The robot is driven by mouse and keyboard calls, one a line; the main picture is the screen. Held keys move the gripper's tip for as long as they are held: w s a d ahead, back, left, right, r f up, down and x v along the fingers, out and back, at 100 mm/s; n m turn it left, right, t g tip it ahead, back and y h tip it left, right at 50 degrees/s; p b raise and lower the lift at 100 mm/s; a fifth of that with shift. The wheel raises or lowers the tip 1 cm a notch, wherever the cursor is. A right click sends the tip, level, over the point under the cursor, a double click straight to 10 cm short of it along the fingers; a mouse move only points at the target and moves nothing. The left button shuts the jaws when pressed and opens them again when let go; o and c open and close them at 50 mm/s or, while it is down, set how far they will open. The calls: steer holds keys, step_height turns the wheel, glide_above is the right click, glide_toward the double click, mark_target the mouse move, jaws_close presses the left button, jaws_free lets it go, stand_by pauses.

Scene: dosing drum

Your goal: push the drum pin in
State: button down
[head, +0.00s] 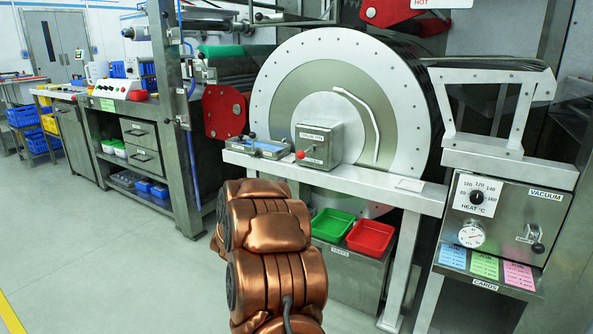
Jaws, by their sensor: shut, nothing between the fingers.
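The large drum (285,80) stands at the back centre, with a pale rim, a grey-green ring and a curved white handle on its face. A grey metal box (325,130) with a small label, too small to read surely, sits on the ledge in front of it. A red knob (300,154) sticks out at the front of this box on a short stem and looks like the drum pin. How far the pin stands out I cannot tell. My copper arm rises below the ledge, and my gripper is hidden or out of view.
Green (332,226) and red (370,238) trays stand below. At right is a heat and vacuum panel (505,215) with a dial and cards. The floor at left (110,250) is clear.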

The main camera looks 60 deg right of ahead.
mark_target(302, 158)
stand_by(0.3)
steer(key=b+x, duration=0.2)
steer(key=x, duration=1)
steer(key=shift+d+b, duration=0.35)
steer(key=shift+d, duration=0.1)
steer(key=shift+w+d+r, duration=0.2)
steer(key=shift+d+r, duration=0.1)
steer(key=shift+d, duration=0.2)
steer(key=shift+d, duration=0.15)
steer(key=shift+w+d+f, duration=0.1)
steer(key=shift+w+d, duration=0.05)
steer(key=shift+d, duration=1.7)
